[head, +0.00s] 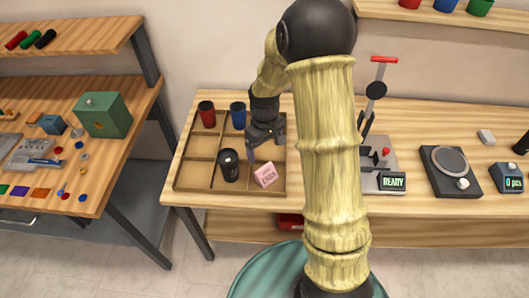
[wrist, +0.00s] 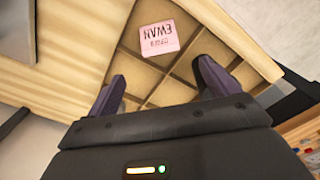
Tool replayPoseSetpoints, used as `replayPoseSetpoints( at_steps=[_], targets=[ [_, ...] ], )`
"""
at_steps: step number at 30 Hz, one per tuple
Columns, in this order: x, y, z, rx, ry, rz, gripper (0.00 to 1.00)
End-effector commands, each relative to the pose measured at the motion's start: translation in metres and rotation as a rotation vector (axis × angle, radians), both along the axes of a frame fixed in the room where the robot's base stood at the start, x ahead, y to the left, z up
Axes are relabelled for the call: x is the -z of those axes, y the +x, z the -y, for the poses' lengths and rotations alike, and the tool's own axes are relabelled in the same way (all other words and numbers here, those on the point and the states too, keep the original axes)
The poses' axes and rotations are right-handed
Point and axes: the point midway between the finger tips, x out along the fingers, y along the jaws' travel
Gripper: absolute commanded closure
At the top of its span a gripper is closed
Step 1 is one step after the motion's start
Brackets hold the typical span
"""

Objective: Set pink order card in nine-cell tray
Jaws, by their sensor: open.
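The pink order card (head: 265,175) is in the front right cell of the wooden nine-cell tray (head: 195,189). In the wrist view the card (wrist: 158,37) shows dark lettering that reads EWAN, upside down. It looks tilted in the head view, and I cannot tell whether it lies fully flat. My gripper (head: 266,143) is open and empty above the tray's right side, behind and apart from the card. In the wrist view the gripper's fingers (wrist: 162,73) are spread, with the card beyond their tips. My arm hides part of the table right of the tray.
A red cup (head: 207,114) and a blue cup (head: 238,115) stand in the tray's back row. A black lidded cup (head: 228,165) stands in the front middle, close to the card. A press with a READY display (head: 393,182) and a scale (head: 450,170) stand to the right.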

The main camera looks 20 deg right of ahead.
Motion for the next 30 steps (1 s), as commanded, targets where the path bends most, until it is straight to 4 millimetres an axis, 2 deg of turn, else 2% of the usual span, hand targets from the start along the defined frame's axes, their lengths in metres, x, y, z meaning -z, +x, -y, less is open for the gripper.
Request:
replayPoseSetpoints(
  at_steps=[14,19,23,30],
  targets=[
    [0.000,0.000,0.000,0.000,0.000,0.000,0.13],
    [-0.010,-0.008,0.000,0.026,-0.001,0.016,0.13],
    [-0.032,-0.031,0.001,0.100,-0.002,0.055,0.13],
    [-0.076,-0.100,0.003,0.303,0.018,0.157,0.13]
  ],
)
